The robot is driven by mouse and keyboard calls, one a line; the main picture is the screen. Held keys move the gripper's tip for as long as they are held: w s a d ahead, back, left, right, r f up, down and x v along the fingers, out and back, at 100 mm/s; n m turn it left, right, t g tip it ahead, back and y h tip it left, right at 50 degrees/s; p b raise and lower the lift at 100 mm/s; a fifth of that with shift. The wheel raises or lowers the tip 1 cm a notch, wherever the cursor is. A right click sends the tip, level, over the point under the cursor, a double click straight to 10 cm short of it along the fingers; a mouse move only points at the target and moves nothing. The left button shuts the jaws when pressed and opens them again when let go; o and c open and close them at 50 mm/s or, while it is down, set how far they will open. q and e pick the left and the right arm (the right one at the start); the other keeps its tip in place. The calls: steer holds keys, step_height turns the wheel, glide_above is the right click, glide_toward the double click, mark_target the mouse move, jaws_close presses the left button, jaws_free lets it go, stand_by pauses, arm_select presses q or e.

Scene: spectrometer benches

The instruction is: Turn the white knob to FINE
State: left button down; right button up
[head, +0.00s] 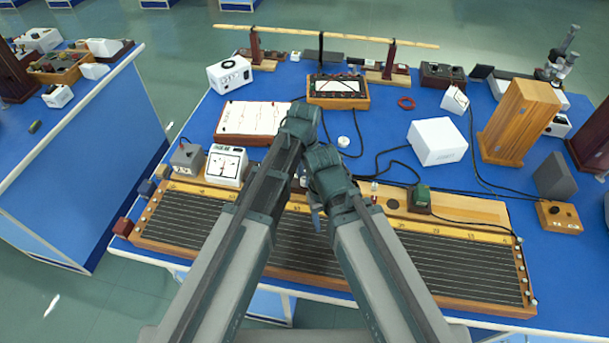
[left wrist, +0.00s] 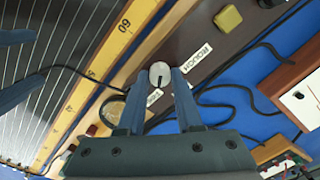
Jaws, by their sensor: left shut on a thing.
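The white knob (left wrist: 159,73) sits on a dark brown panel (left wrist: 185,28), between the two fingertips of my left gripper (left wrist: 160,78) in the left wrist view. The fingers are closed on its sides. A ROUGH label (left wrist: 197,60) lies to the right of the knob. A second label (left wrist: 153,97), partly hidden by a finger, lies just below it. A dark mark shows on the knob, but its exact direction is hard to tell. In the head view my arms hide the knob. My right gripper (left wrist: 20,65) shows two separated fingers over the wires at the left edge.
The long wire board (head: 430,265) with its yellow scale lies along the bench front. A white box (head: 437,141), a wooden block (head: 518,118) and a meter (head: 225,165) stand around it. Black cables (left wrist: 235,105) run near the panel. Blue bench top shows between the instruments.

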arm_select(q)
steer(key=shift+m, duration=0.6)
steer(key=c, duration=0.6)
jaws_free()
step_height(320, 180, up, 14)
steer(key=p, duration=1.3)
steer(key=shift+f+p, duration=0.1)
steer(key=shift+p, duration=0.3)
arm_select(e)
step_height(320, 180, up, 14)
steer(key=shift+f, duration=0.1)
arm_select(q)
steer(key=shift+a, duration=0.1)
